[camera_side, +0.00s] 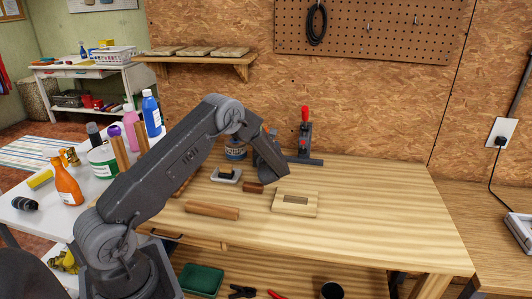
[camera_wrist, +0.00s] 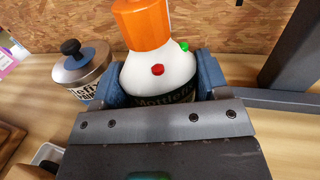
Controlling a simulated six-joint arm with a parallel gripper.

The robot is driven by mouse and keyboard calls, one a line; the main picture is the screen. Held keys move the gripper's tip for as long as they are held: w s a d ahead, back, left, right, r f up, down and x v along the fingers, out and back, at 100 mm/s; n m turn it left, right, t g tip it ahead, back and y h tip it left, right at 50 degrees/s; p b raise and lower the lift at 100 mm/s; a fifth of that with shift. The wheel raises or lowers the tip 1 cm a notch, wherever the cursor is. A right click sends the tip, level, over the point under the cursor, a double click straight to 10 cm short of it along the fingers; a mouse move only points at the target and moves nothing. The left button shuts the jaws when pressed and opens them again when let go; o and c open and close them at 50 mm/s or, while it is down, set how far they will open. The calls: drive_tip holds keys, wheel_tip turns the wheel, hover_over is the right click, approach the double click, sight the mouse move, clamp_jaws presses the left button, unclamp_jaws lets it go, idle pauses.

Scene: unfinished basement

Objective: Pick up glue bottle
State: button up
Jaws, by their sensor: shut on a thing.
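The glue bottle (camera_wrist: 165,78), white with an orange cap (camera_wrist: 142,22) and a dark label, stands between the two blue fingers of my gripper (camera_wrist: 160,84) in the wrist view. The fingers are shut on its sides, and my gripper's dark body hides its lower part. A small red dot and a green dot show against its white shoulder. In the side view my gripper (camera_side: 270,160) is low over the back of the wooden workbench (camera_side: 370,215).
A red-handled clamp (camera_side: 305,130) stands to the right. Wooden blocks (camera_side: 296,203) lie in front. The bench's right side is clear.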

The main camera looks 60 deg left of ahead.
drive_tip(key=shift+c, duration=0.5)
wheel_tip(320, 180, up, 16)
drive_tip(key=shift+r, duration=0.1)
idle(0.5)
